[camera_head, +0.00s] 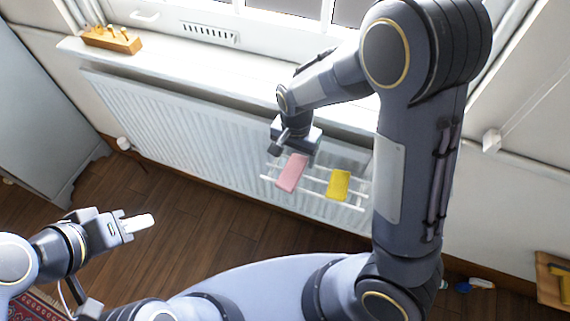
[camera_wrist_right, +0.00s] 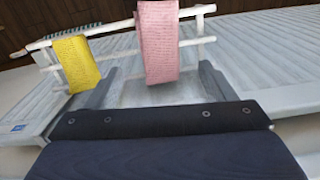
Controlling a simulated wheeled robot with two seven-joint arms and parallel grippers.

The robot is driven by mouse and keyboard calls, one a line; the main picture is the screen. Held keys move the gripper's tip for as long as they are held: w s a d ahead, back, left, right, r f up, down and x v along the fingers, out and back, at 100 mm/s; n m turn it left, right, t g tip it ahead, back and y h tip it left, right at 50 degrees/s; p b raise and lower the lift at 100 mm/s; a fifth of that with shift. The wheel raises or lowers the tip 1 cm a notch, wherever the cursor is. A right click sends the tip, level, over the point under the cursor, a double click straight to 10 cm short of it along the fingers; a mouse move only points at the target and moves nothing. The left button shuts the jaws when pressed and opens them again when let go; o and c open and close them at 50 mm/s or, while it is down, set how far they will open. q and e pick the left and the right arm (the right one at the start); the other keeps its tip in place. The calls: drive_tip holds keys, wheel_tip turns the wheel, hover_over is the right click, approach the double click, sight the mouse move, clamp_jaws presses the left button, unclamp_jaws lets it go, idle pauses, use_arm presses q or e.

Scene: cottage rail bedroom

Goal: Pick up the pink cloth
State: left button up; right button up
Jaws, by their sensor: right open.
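The pink cloth (camera_head: 292,173) hangs over a white rail rack (camera_head: 352,206) on the radiator. It also hangs down in the right wrist view (camera_wrist_right: 158,45). My right gripper (camera_head: 295,152) is at the upper end of the pink cloth. In the right wrist view its two fingers (camera_wrist_right: 155,80) are spread wide, with the cloth showing between them; I cannot tell if either touches it. My left gripper (camera_head: 137,223) is low at the left, over the floor and far from the cloth; whether its fingers are apart is unclear.
A yellow cloth (camera_head: 339,184) hangs on the same rack, to the right of the pink one. The radiator (camera_head: 180,125) and window sill (camera_head: 210,70) lie behind. A wooden block with pegs (camera_head: 112,40) stands on the sill. A wooden crate (camera_head: 550,280) is at the lower right.

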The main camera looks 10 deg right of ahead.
sight(293, 169)
drive_tip(key=f, duration=0.5)
drive_tip(key=shift+s+a, duration=0.3)
drive_tip(key=shift+s, duration=0.1)
drive_tip(key=shift+f, duration=0.55)
drive_tip(key=c, duration=1.1)
